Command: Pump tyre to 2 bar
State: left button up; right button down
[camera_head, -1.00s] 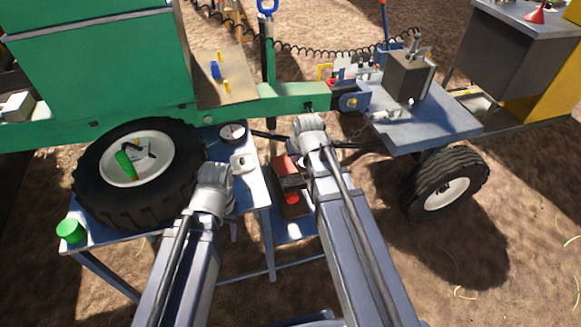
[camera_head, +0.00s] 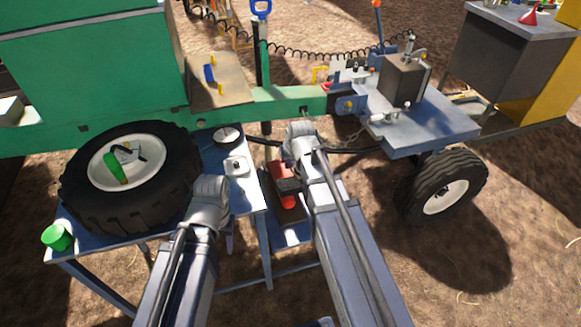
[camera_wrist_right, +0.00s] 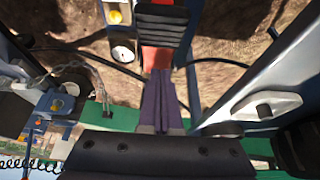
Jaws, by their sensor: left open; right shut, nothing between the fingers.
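The black tyre (camera_head: 80,190) on a white rim lies on the blue table at left. A green-handled tool (camera_head: 115,168) lies on its hub. A red foot pump (camera_head: 283,172) with a black ridged pedal (camera_wrist_right: 162,22) stands right of the table. My right gripper (camera_wrist_right: 158,72) is shut and empty, fingers towards the pump pedal. My left gripper (camera_head: 230,240) is open, mostly hidden behind its arm near the table's front edge.
A white box (camera_head: 236,166) and a green cup (camera_head: 57,238) stand on the blue table (camera_head: 145,248). The green vehicle (camera_head: 90,70) rises behind. A blue trailer (camera_head: 430,130) with a wheel stands at right. Open ground lies at front right.

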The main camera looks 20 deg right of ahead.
jog(key=b, duration=0.5)
send_over(287, 183)
notch_tip(287, 183, down, 6)
jog(key=shift+d+r, duration=0.1)
jog(key=shift+s+f+b, duration=0.3)
jog(key=shift+f+b, duration=0.15)
jog(key=shift+f, duration=0.1)
jog(key=shift+s+f+b, duration=0.3)
jog(key=shift+f+b, duration=0.15)
jog(key=shift+f, duration=0.05)
jog(key=shift+s+f+b, duration=0.2)
jog(key=shift+f+b, duration=0.15)
jog(key=shift+f, duration=0.05)
jog(key=shift+f, duration=0.15)
jog(key=shift+t, duration=0.6)
jog(key=s+f+b, duration=0.1)
jog(key=f+b, duration=0.2)
jog(key=s+f+b, duration=0.1)
jog(key=f+b, duration=0.1)
jog(key=b, duration=0.1)
jog(key=s+f+b, duration=0.1)
jog(key=f+b, duration=0.2)
jog(key=b, duration=0.1)
jog(key=shift+f, duration=0.35)
jog(key=shift+s+b, duration=0.2)
jog(key=shift+b, duration=0.15)
jog(key=shift+f, duration=0.1)
